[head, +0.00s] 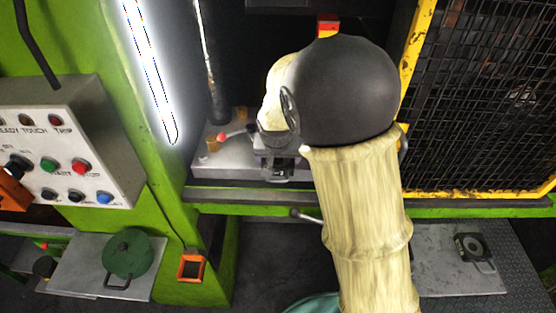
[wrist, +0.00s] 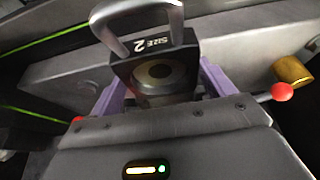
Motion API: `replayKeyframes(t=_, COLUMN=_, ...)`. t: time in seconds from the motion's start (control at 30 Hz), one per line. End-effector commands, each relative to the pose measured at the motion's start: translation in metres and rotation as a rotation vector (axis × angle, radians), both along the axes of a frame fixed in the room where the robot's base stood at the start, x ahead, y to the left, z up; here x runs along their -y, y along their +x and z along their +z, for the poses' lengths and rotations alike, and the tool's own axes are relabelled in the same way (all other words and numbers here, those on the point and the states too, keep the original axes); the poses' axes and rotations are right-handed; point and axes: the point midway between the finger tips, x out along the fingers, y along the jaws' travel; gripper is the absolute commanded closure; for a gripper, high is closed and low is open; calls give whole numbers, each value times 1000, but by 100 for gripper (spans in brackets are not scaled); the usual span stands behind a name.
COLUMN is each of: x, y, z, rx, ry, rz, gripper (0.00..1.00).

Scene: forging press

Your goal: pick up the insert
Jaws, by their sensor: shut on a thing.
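The insert (wrist: 140,47) is a dark block marked "SIZE 2", with a round bore and a grey loop handle, in the upper middle of the wrist view. My gripper (wrist: 160,82) is shut on it, with a purple finger on either side. In the head view, my gripper (head: 276,158) is at the press's grey bed, left of my arm, and the insert (head: 278,175) shows small and dark at its front. My arm hides part of the bed. I cannot tell whether the insert touches the bed.
A red-knobbed lever (head: 222,136) and a brass cylinder (head: 213,144) are left of my gripper; the lever also shows in the wrist view (wrist: 282,92). A yellow-framed mesh guard (head: 480,100) stands right. Another dark block with a handle (head: 473,247) lies on the lower right shelf.

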Motion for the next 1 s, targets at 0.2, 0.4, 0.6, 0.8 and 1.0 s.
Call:
replayKeyframes(t=0.2, x=-1, y=2, z=10, rx=8, ry=4, rz=1, gripper=89)
replayKeyframes(t=0.4, x=-1, y=2, z=36, rx=10, ry=6, rz=1, gripper=89)
replayKeyframes(t=0.6, x=-1, y=2, z=70, rx=9, ry=6, rz=1, gripper=89)
replayKeyframes(t=0.8, x=-1, y=1, z=95, rx=6, ry=4, rz=2, gripper=89)
replayKeyframes(t=1.0, x=0, y=1, z=103, rx=4, ry=3, rz=1, gripper=89)
